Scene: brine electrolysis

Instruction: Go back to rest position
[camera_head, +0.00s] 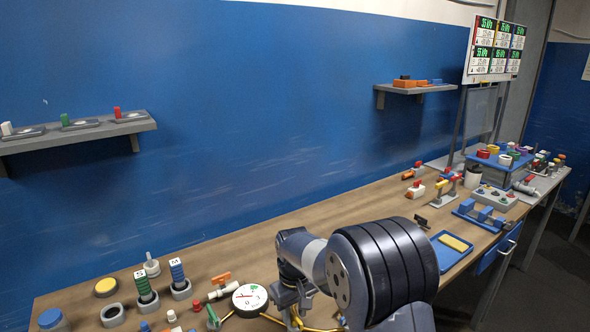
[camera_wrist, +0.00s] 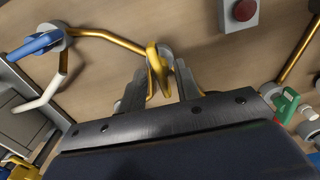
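My gripper (camera_wrist: 164,82) shows in the wrist view with its two fingers apart. A yellow lever-like handle (camera_wrist: 156,60) lies at the fingertips, nearer the left finger. I cannot tell whether a finger touches it. The handle sits by a grey fitting on a gold pipe (camera_wrist: 112,40). In the head view my arm reaches down over the front of the wooden bench (camera_head: 340,208). My gripper (camera_head: 292,305) is low there, partly hidden by the arm, close to the gold pipework.
A round gauge (camera_head: 250,298) stands left of my gripper. S and M bottles (camera_head: 145,288) are further left. A blue tray (camera_head: 450,250) lies right of my arm. A red button box (camera_wrist: 238,14) is near the gripper. The bench behind my arm is mostly clear.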

